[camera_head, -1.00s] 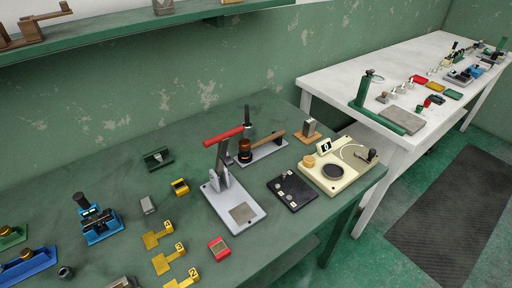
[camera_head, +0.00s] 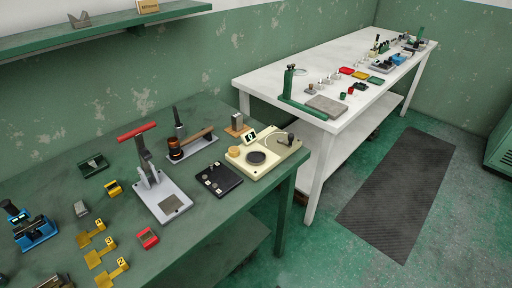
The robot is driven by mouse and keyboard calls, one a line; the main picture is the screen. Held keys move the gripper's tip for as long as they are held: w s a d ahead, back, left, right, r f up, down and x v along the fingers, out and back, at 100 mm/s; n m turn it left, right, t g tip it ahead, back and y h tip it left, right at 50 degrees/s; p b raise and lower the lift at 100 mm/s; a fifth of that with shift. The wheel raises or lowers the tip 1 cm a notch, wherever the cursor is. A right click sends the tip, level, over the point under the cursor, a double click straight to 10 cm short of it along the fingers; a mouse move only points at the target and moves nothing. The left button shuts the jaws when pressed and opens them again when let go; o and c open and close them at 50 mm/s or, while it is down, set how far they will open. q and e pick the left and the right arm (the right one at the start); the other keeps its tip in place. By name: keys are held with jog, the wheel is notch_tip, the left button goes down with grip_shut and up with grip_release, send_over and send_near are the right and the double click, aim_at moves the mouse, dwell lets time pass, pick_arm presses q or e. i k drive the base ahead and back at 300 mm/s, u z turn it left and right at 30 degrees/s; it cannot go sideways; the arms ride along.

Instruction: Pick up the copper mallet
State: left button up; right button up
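The copper mallet, with a dark copper-coloured head and a brown wooden handle (camera_head: 197,137), lies on a grey stand (camera_head: 207,146) on the green table. Its head is at the left end and its handle points right and slightly back. A dark upright post stands just behind it. Neither of my grippers is in the head view.
A grey press with a red lever (camera_head: 137,131) stands left of the mallet. A black plate (camera_head: 219,180) and a cream device (camera_head: 280,155) sit to the right, a small wooden-based block (camera_head: 238,123) behind. A white table (camera_head: 262,80) stands beyond.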

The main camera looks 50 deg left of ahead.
aim_at(192, 139)
jog(key=z, duration=0.8)
jog(key=i, duration=1.85)
jog(key=u, duration=3.5)
